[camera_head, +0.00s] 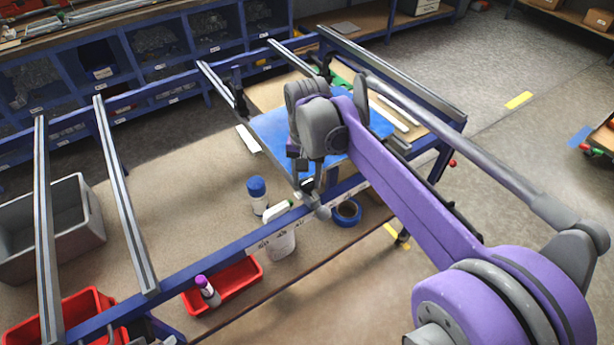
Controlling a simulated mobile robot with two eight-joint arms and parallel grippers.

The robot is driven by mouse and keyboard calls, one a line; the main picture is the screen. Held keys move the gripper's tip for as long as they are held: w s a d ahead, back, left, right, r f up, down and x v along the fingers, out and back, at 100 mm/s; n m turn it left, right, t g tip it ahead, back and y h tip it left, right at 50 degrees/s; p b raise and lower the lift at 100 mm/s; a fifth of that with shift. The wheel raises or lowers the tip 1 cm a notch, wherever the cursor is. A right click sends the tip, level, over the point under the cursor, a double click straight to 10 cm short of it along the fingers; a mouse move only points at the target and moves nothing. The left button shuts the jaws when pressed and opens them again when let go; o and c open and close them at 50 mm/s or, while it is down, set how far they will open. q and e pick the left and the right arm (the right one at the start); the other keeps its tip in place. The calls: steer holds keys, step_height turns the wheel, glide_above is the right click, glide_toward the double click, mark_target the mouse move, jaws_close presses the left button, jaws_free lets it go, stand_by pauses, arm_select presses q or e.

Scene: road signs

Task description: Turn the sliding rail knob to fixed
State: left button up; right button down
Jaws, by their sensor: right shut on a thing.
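My right gripper (308,187) reaches down from the purple arm to the front blue beam (225,252) of the frame. It is shut at the near end of a grey sliding rail (222,88), whose middle is hidden behind my arm. A small grey rounded part, which looks like the rail knob (321,212), shows at the fingertips. The fingers cover part of it, and I cannot read its fixed or loose setting. My left gripper is not in view.
Other grey rails (122,195) cross the frame at left. Below the beam are a blue-capped bottle (257,198), a white container (281,243), blue tape (347,213) and a red bin (240,277). A grey crate (75,235) stands at left. Floor at right is mostly clear.

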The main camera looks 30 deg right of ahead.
mark_target(307, 182)
stand_by(0.4)
steer(key=shift+c, duration=1.8)
jaws_free()
steer(key=shift+r, duration=0.1)
step_height(307, 182, up, 11)
steer(key=shift+f+p, duration=0.2)
steer(key=shift+p, duration=0.25)
steer(key=s+a+f+n+t, duration=0.2)
steer(key=s+a+f+n, duration=0.1)
steer(key=s+f, duration=0.5)
steer(key=s+a+f+n+t+p, duration=0.1)
steer(key=s+a+f+n+t, duration=0.2)
steer(key=s+f, duration=0.4)
step_height(307, 182, down, 3)
steer(key=shift+s+a+r+n, duration=0.15)
steer(key=shift+s+a+n, duration=0.35)
steer(key=shift+n, duration=0.6)
